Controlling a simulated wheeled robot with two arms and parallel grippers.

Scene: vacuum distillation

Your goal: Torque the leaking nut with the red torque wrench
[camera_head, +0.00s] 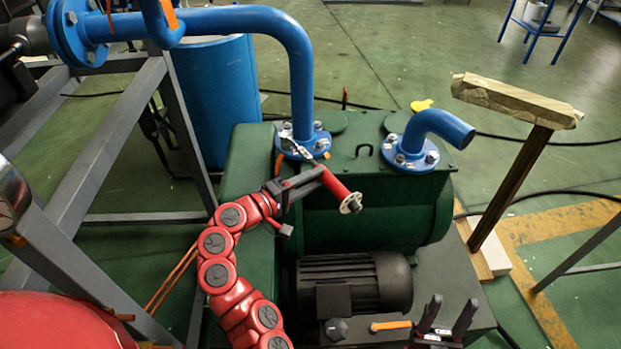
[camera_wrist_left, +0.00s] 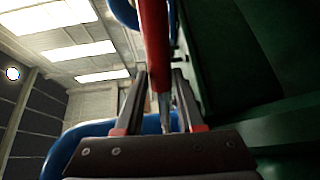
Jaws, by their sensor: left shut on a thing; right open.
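The red torque wrench (camera_head: 340,187) is held by my left gripper (camera_head: 317,178). Its handle slants down to the right, and its metal head reaches up-left to the flange (camera_head: 316,141) of the tall blue pipe. The head lies at the flange's front edge by the bolts; I cannot tell whether it sits on a nut, or which nut leaks. In the left wrist view the wrench's red shaft (camera_wrist_left: 154,40) runs between the fingers of my left gripper (camera_wrist_left: 158,85). My right gripper (camera_head: 448,316) is open and empty at the bottom, right of the motor.
The green pump (camera_head: 375,215) carries a second flange with a short blue elbow (camera_head: 440,128). A black motor (camera_head: 355,283) sits in front, with an orange-handled item (camera_head: 390,326) beside it. A grey frame (camera_head: 85,150) and blue barrel (camera_head: 215,95) are left.

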